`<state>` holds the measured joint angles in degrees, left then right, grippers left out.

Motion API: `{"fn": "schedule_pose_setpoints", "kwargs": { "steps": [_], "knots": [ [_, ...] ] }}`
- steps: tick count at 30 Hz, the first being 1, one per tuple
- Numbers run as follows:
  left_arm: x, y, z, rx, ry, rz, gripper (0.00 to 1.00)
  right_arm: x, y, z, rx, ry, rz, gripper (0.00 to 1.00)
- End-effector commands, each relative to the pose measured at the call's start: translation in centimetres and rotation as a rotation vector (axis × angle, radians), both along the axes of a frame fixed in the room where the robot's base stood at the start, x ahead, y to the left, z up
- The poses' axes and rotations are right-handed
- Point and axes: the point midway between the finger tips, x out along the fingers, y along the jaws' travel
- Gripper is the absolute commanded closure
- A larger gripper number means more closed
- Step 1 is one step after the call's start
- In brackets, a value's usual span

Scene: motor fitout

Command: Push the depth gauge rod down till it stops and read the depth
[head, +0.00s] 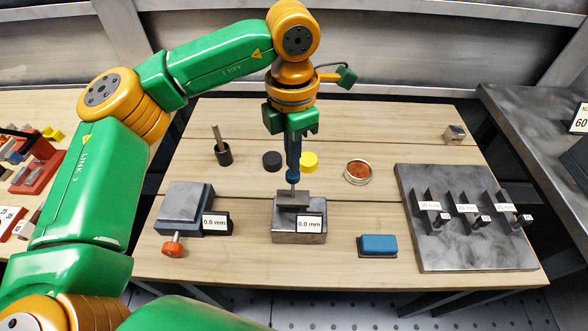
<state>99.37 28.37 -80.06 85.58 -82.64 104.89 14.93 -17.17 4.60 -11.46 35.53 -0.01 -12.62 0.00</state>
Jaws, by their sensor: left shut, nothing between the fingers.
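My left gripper (292,177) is shut and empty, pointing straight down above the depth gauge (292,198). The gauge's thin rod stands upright below the fingertips. The fingertips are at or just above the rod's top; I cannot tell whether they touch. The gauge's grey crosspiece lies on a metal block (287,238) at the table's middle front. The display (311,223) on the block's front reads 0.0 mm. The rod's lower end is hidden. My right gripper is not in view.
Left of the block is a grey device (183,201) with an orange knob (173,246) and its own 0.0 mm display. A blue block (379,245) lies right. A dark plate (450,259) holds labelled upright pieces. A dark cup (223,154) and round dish (357,172) stand behind.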

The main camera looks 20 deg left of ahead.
Motion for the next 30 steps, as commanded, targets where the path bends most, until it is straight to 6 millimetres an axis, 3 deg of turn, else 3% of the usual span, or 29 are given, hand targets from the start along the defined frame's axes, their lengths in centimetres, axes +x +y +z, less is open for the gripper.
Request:
{"fn": "schedule_pose_setpoints", "kwargs": {
  "steps": [30],
  "knots": [
    [0.0, 0.0, -3.2, -0.001, 0.001, 0.0, 1.0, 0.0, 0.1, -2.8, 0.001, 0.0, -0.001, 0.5]
  ]
}}
